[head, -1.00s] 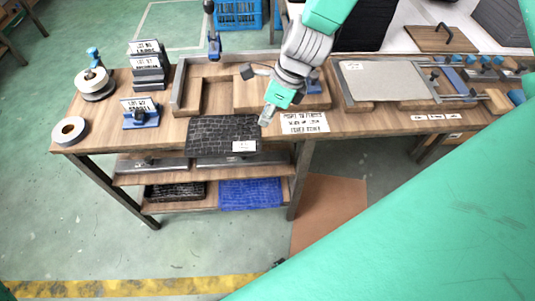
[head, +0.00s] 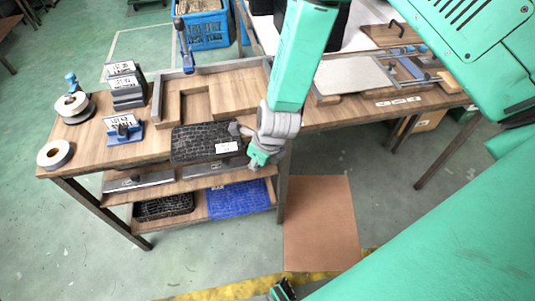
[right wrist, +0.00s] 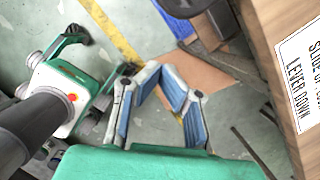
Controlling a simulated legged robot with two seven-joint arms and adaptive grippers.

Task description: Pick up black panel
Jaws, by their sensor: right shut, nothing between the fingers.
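A black textured panel (head: 190,143) with a white label (head: 228,147) lies at the front edge of the table top. Another black textured panel (head: 165,206) lies on the lowest shelf, left of a blue one. My right gripper (head: 256,162) is just right of the upper black panel, by the table's front edge, pointing down. In the right wrist view its blue-padded fingers (right wrist: 160,72) meet at the tips with nothing between them. I cannot tell whether it touches the panel. My left gripper is not seen.
The wooden table (head: 90,148) has a wooden fixture (head: 215,95) behind the panel. Tape rolls (head: 55,154) and labelled holders (head: 123,130) stand left. A blue panel (head: 240,199) lies on the bottom shelf. A brown mat (head: 320,222) covers floor at the right.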

